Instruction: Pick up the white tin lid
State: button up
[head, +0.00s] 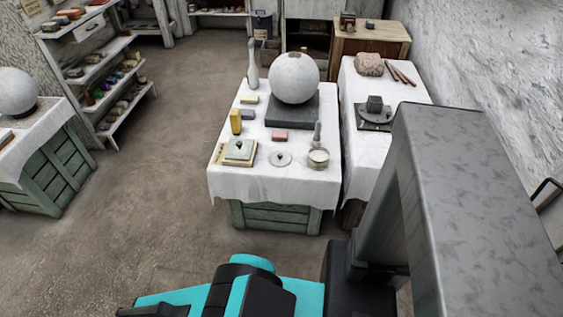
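The white tin lid (280,158) is a small, pale, round disc with a dark knob at its middle. It lies flat near the front edge of the white-clothed table (270,187). A round tin (318,159) with pale contents stands just right of it, apart from it. A pink block (280,136) lies behind it. Teal and black links of my arm (255,290) show at the bottom of the head view, in front of the table and well short of the lid. My gripper itself does not show.
A large plaster sphere (294,78) stands on a dark slab behind the lid. A square board stack (239,151) and a yellow block (235,121) are to the left. A second clothed table (365,148) adjoins on the right. Open floor (140,210) lies to the left.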

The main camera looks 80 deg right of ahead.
aim_at(279, 158)
jog(key=k, duration=0.95)
jog(key=z, duration=0.9)
jog(key=i, duration=0.55)
jog(key=u, duration=0.4)
